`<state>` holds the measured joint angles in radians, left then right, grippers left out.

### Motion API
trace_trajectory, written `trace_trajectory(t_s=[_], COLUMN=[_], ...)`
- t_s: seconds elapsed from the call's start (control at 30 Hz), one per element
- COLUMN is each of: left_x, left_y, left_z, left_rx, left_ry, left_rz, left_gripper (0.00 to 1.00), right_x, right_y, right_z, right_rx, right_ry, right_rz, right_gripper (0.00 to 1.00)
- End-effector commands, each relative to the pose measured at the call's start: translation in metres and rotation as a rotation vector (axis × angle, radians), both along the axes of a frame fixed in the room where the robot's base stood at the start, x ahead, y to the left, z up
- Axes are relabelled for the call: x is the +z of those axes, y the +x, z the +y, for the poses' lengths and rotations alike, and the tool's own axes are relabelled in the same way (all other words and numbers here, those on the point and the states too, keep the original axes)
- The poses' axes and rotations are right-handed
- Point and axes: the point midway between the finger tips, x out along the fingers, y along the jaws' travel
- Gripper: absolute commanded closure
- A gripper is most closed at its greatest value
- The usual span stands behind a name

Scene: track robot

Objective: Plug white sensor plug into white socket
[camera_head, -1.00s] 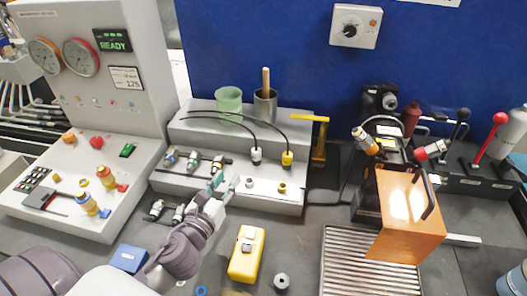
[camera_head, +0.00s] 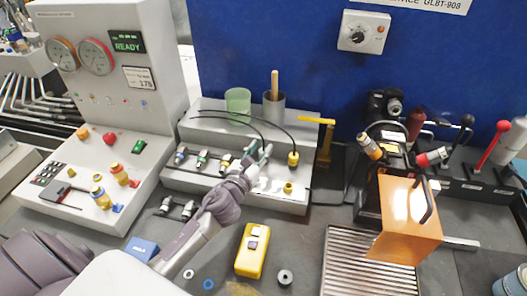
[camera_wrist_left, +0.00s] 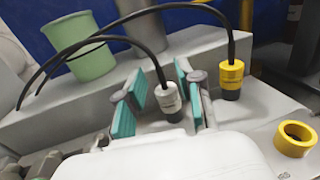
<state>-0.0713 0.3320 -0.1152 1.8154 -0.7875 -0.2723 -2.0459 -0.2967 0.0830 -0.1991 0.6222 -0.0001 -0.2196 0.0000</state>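The white sensor plug (camera_wrist_left: 168,102) hangs on a black cable in the left wrist view. My left gripper (camera_head: 259,155) is at the front of the grey stepped block. In the left wrist view its green finger pads (camera_wrist_left: 160,94) stand apart on either side of the white plug, with a gap visible at the plug's sides. In the head view the gripper hides most of the white plug. The white socket is not clearly visible; my left gripper and wrist cover that area. My right gripper is not in view.
A green cup (camera_head: 237,102) and grey cup (camera_head: 273,107) stand behind. The block's left side holds several small connectors. A yellow device (camera_head: 252,250) lies in front.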

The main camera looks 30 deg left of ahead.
Motion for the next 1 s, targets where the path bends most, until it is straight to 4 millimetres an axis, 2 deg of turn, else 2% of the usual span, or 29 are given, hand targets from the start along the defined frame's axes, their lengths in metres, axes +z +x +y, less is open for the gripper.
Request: trace_trajectory(t_s=[0.13, 0.37, 0.47, 0.6, 1.0], left_x=[0.0003, -0.0004, -0.0004, -0.0004, 0.0005], left_y=[0.0147, 0.0162, 0.0161, 0.016, 0.0159], left_z=[0.0018, 0.0018, 0.0019, 0.0019, 0.002], left_rx=[0.001, 0.001, 0.001, 0.001, 0.001], left_ry=[0.0, 0.001, 0.001, 0.001, 0.001], left_rz=[0.001, 0.0, 0.0, 0.0, 0.0], left_gripper=[0.64, 0.64, 0.77, 1.0, 1.0], right_x=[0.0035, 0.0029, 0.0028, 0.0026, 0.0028], right_y=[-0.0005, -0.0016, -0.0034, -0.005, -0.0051], right_z=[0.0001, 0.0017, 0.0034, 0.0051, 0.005], right_rx=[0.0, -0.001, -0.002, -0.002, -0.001], right_ry=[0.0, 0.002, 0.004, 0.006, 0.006], right_rz=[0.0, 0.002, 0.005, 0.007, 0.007], right_gripper=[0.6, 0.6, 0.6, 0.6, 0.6])
